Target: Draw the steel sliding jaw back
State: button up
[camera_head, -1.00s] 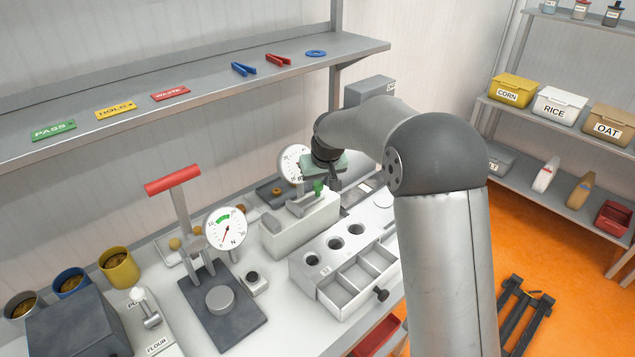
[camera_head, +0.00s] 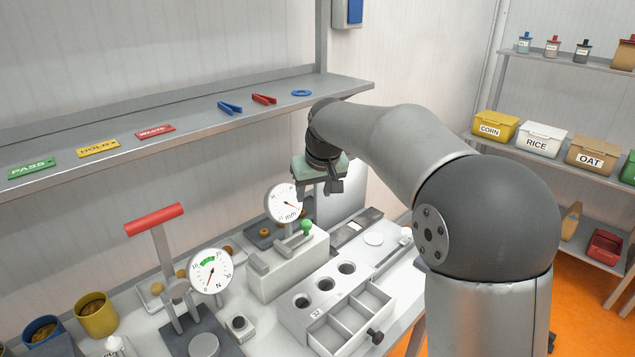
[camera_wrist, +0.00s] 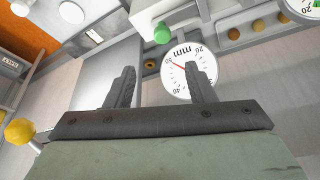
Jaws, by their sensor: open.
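The millimetre gauge is a white block (camera_head: 283,276) with a round dial (camera_head: 283,203) behind it. Grey steel jaw pieces (camera_head: 292,246) sit on its top, and a green knob (camera_head: 306,227) stands at the right one. My gripper (camera_head: 328,187) is open and empty, raised above and slightly right of the knob, not touching it. In the wrist view, my two dark fingers (camera_wrist: 160,88) are spread apart with the dial (camera_wrist: 188,75) beyond them. The green knob (camera_wrist: 162,33) shows beyond the fingertips, near the upper middle. How far apart the jaws stand is hard to tell.
A white holder with round holes and compartments (camera_head: 333,306) stands in front of the gauge. A red-handled press (camera_head: 154,219) with its dial stands to the left. The wall shelf (camera_head: 200,120) hangs close behind my arm. The bench right of the gauge holds flat plates.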

jog(key=v, duration=0.5)
jog(key=s+d+f+m+g, duration=0.1)
jog(key=s+d+f, duration=0.4)
jog(key=s, duration=0.6)
jog(key=s+d+f+m+g+h, duration=0.1)
jog(key=s+d+f, duration=0.4)
jog(key=s, duration=0.6)
jog(key=s+d+f+m+g, duration=0.1)
jog(key=s+d+f, duration=0.5)
jog(key=s, duration=0.6)
jog(key=shift+f+m+h, duration=0.35)
jog(key=shift+m+h, duration=0.05)
jog(key=shift+m, duration=0.3)
jog(key=shift+w, duration=0.1)
